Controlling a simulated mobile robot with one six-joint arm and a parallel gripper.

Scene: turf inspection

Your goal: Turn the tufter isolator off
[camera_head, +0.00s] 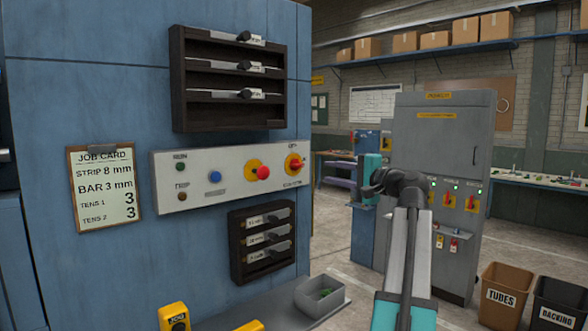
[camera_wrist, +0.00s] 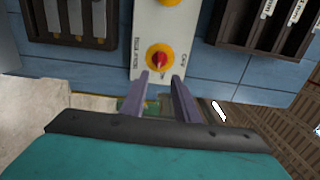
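A pale control panel (camera_head: 220,177) is fixed to the blue machine face. At its right end is a rotary isolator (camera_head: 294,164) with a red knob on a yellow disc and an OFF label above it; the exact knob angle is hard to read. The same isolator (camera_wrist: 159,58) shows in the wrist view, just beyond my fingertips and roughly between them. My gripper (camera_wrist: 161,79) is open and empty, its two fingers apart and not visibly touching the knob.
A red mushroom button (camera_head: 262,172) on yellow sits left of the isolator. Dark slotted racks are above (camera_head: 228,80) and below (camera_head: 263,240) the panel. A grey cabinet (camera_head: 420,140) behind carries several other red-and-yellow switches. A grey bin (camera_head: 322,297) sits on the ledge below.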

